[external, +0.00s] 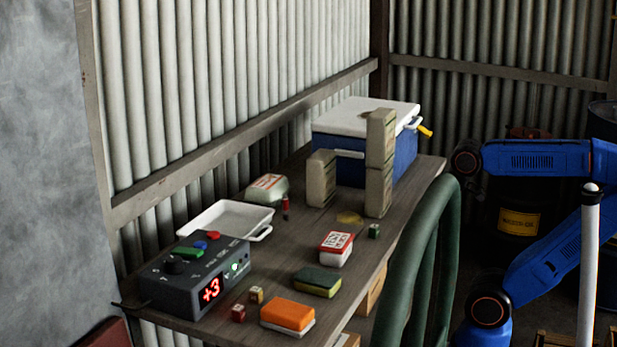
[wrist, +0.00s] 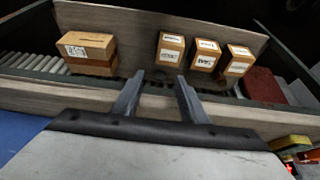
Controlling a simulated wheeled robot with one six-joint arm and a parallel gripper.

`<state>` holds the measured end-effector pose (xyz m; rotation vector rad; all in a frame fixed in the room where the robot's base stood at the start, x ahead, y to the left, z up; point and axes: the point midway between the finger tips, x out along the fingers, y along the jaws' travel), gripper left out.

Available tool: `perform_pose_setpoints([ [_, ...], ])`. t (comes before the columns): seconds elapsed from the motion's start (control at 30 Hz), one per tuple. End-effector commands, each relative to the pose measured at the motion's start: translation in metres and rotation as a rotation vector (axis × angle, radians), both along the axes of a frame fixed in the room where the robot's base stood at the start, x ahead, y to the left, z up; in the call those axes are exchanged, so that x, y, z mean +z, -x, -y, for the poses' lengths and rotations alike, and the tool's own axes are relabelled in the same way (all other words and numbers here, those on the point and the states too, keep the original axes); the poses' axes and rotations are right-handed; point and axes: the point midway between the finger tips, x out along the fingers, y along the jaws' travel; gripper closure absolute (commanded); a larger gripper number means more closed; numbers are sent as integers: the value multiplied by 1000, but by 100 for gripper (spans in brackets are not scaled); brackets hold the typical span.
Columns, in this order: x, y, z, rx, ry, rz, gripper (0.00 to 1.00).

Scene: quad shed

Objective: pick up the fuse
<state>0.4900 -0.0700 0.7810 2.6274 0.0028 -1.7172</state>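I cannot identify the fuse with certainty. A small upright red cylinder with a dark part (external: 285,207) stands on the workbench (external: 215,325), between the white tray and the red-labelled boxes; it may be the fuse. I cannot make it out in the wrist view. My gripper (wrist: 161,77) shows in the wrist view with its two fingers apart and nothing between them. It is not visible in the external view, where only blue links of my arm show at the right, off the bench.
The bench holds a grey device (external: 195,280) showing +3, a white tray (external: 226,220), an orange-topped block (external: 288,315), a sponge (external: 317,282), tan blocks (external: 380,165) and a blue cooler (external: 405,160). A green chair (external: 440,230) stands before it. Cartons (wrist: 88,52) show in the wrist view.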

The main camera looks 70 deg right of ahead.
Motion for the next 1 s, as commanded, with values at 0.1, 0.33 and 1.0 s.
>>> perform_pose_setpoints([
  [0.1, 45, -1, 0, 0, 0, 7, 61],
  [0.33, 150, -1, 0, 0, 0, 5, 61],
  [1.0, 265, -27, -14, 264, 101, -95, 61],
])
